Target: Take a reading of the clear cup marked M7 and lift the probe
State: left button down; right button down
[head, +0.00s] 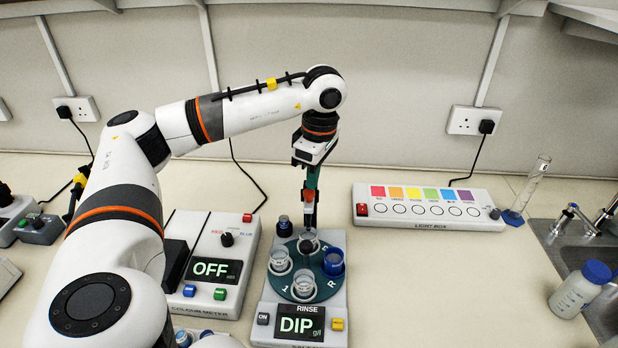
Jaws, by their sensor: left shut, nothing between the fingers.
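The meter (258,312) has a display (300,323) reading RINSE, DIP and g/l. Its dark green round plate (322,285) carries a clear cup (279,262) at left, a clear cup (304,285) at front and a blue cup (333,262) at right. I cannot read M7 on any cup. My left gripper (309,222) points down over the back of the plate, shut and empty. I cannot tell whether it touches anything. A black knob-like part (284,226) stands behind the plate; I cannot clearly identify the probe.
A colour meter (208,230) reading OFF stands close at left. A light box (430,208) with coloured squares lies at back right. A clear cylinder (530,185), a blue-capped bottle (578,290) and a sink (560,235) are at right. Bench right of the meter is clear.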

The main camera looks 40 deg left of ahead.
pick_arm(q)
jog(key=shift+a+f, duration=0.1)
jog(key=shift+f, duration=0.6)
pick_arm(e)
jog(key=shift+a+f, duration=0.15)
jog(key=shift+f, duration=0.35)
